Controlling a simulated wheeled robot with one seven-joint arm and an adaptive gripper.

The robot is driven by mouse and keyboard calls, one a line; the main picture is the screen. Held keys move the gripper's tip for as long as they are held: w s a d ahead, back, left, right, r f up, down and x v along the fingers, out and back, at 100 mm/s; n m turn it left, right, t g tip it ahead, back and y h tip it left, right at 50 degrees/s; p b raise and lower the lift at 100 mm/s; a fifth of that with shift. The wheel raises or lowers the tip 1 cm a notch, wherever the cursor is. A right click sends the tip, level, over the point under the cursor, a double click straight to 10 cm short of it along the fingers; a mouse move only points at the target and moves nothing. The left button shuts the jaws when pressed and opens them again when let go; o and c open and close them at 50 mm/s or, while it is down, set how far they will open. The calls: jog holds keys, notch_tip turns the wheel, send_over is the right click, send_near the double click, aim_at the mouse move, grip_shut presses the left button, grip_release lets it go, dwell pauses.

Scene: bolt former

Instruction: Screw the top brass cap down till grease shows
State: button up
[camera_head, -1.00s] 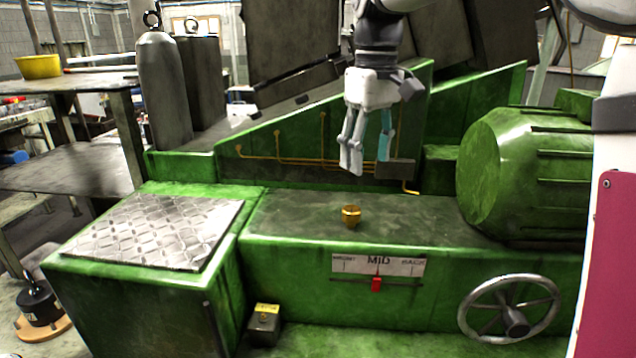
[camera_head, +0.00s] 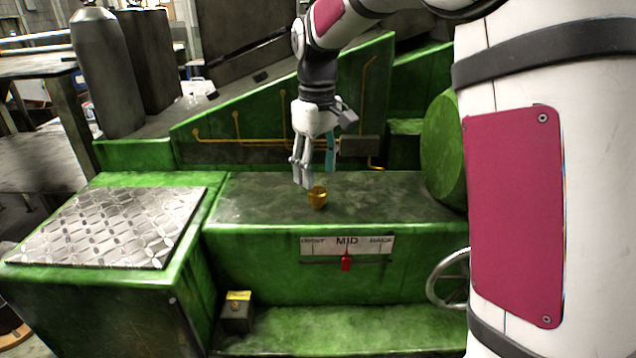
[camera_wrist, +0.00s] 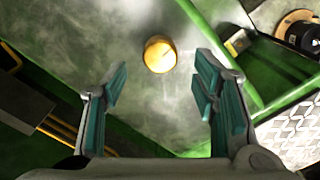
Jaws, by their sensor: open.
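A small brass cap (camera_head: 317,198) stands upright on the dark flat top of the green machine, above the scale marked MID. My gripper (camera_head: 316,184) points down just above and slightly behind the cap, with a finger partly overlapping it in the head view. In the wrist view the round cap top (camera_wrist: 160,54) lies ahead of the spread fingertips and roughly midway between them. My gripper (camera_wrist: 160,85) is open and empty, with teal pads on its fingers. The underside of the cap is hidden, and no grease is visible.
A green sloped guard with yellow grease pipes (camera_head: 283,110) and a grey block (camera_head: 360,146) stands behind my gripper. A diamond-plate step (camera_head: 115,225) is at left, a round green housing (camera_head: 443,150) and a handwheel (camera_head: 450,280) at right. A small box (camera_head: 237,312) sits below.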

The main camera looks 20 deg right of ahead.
aim_at(317, 190)
jog(key=shift+f, duration=2.05)
jog(key=c, duration=1.2)
